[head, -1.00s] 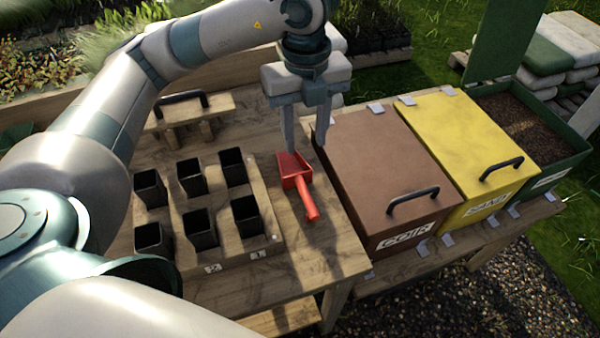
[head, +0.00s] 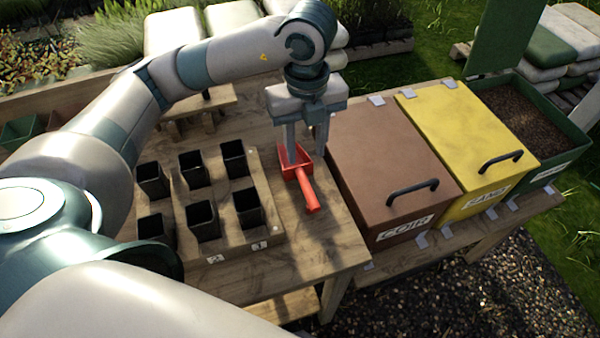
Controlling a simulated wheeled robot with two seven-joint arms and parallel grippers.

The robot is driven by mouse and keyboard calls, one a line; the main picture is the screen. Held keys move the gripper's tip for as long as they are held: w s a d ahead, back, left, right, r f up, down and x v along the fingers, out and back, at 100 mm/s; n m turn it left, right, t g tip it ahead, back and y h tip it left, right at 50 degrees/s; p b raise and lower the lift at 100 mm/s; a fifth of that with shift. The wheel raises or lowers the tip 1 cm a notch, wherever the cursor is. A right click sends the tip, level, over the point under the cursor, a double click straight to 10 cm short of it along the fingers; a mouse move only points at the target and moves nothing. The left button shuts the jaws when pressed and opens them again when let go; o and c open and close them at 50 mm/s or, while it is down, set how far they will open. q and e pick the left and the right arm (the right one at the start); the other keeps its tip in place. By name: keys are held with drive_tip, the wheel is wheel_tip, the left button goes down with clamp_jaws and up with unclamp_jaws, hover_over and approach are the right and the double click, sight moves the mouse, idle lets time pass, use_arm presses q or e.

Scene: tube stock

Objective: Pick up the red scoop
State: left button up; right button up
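The red scoop (head: 307,186) lies on the wooden bench top, right of the pot tray, with its handle toward me and its pan at the far end. My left gripper (head: 307,150) points down at the scoop's pan. Its two fingers are apart; the left one covers part of the pan and the right one is by the pan's right side. I cannot tell whether either finger touches the scoop. My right gripper is not in view.
A wooden tray (head: 232,238) with several black pots stands left of the scoop. The brown COIR bin (head: 385,165) is close on the right, then the yellow SAND bin (head: 465,135) and an open green bin (head: 562,160). Bare bench lies in front of the scoop.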

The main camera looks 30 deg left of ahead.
sight(304, 178)
use_arm(q)
drive_tip(key=shift+f+p, duration=0.5)
drive_tip(key=shift+f, duration=2.95)
drive_tip(key=shift+a+f+p, duration=0.15)
drive_tip(key=shift+f+p, duration=0.4)
drive_tip(key=shift+f, duration=0.05)
wheel_tip(304, 178, down, 3)
drive_tip(key=shift+a+f+p, duration=0.1)
drive_tip(key=shift+p, duration=0.5)
drive_tip(key=shift+f, duration=0.4)
clamp_jaws()
